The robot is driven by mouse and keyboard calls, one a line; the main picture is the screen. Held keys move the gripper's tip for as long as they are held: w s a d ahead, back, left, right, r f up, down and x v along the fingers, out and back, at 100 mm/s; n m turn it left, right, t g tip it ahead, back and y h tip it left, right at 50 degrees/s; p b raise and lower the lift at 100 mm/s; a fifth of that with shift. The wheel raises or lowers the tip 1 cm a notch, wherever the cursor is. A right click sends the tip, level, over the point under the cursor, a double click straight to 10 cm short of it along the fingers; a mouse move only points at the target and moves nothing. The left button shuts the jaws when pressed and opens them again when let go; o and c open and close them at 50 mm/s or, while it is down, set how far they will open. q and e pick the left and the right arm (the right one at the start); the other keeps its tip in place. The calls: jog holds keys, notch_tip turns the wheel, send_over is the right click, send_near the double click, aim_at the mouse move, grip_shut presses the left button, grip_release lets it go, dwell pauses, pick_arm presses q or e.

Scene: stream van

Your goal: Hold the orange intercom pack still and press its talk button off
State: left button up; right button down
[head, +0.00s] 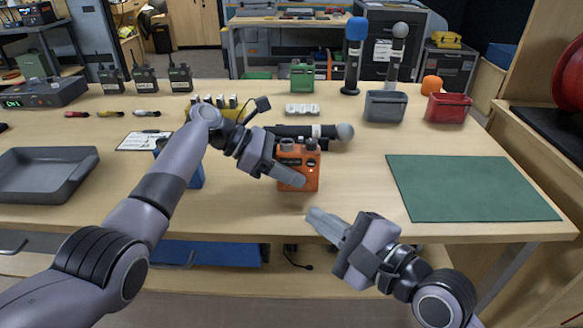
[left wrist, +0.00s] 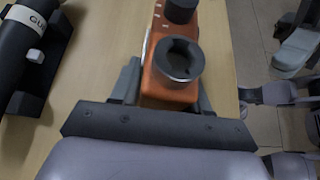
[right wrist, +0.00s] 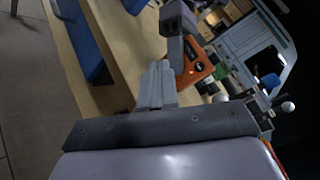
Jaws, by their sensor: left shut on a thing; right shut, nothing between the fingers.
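The orange intercom pack (head: 304,172) stands upright near the front edge of the table, with dark knobs on top. My left gripper (head: 292,178) is shut on the pack, its fingers on either side of the body; the left wrist view shows the pack (left wrist: 160,85) between them. My right gripper (head: 318,218) is shut and empty, in front of the table edge, below and to the right of the pack. The right wrist view shows the pack (right wrist: 195,70) beyond the shut right fingertips (right wrist: 158,70), apart from them. I cannot make out the talk button's state.
A microphone (head: 325,132) lies on a dark stand behind the pack. A green mat (head: 470,187) lies to the right. A grey bin (head: 385,106) and a red bin (head: 447,107) stand behind it. A blue object (head: 196,178) is partly hidden by my left arm. A grey tray (head: 85,182) is far left.

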aim_at(311, 163)
jog(key=shift+m+y, duration=0.3)
jog(key=shift+m, duration=0.2)
jog(key=shift+w+a+r, duration=0.1)
jog(key=shift+w+r, duration=0.15)
jog(key=shift+w, duration=1.25)
jog(key=shift+w+a+r, duration=0.1)
jog(key=shift+w+r, duration=0.1)
jog(key=shift+w, duration=1.3)
jog(key=shift+w+a+r, duration=0.1)
jog(key=shift+w+r, duration=0.15)
jog(key=shift+w, duration=1.25)
jog(key=shift+w, duration=0.1)
jog(key=shift+w, duration=0.35)
jog(key=shift+w, duration=0.15)
jog(key=shift+s, duration=0.65)
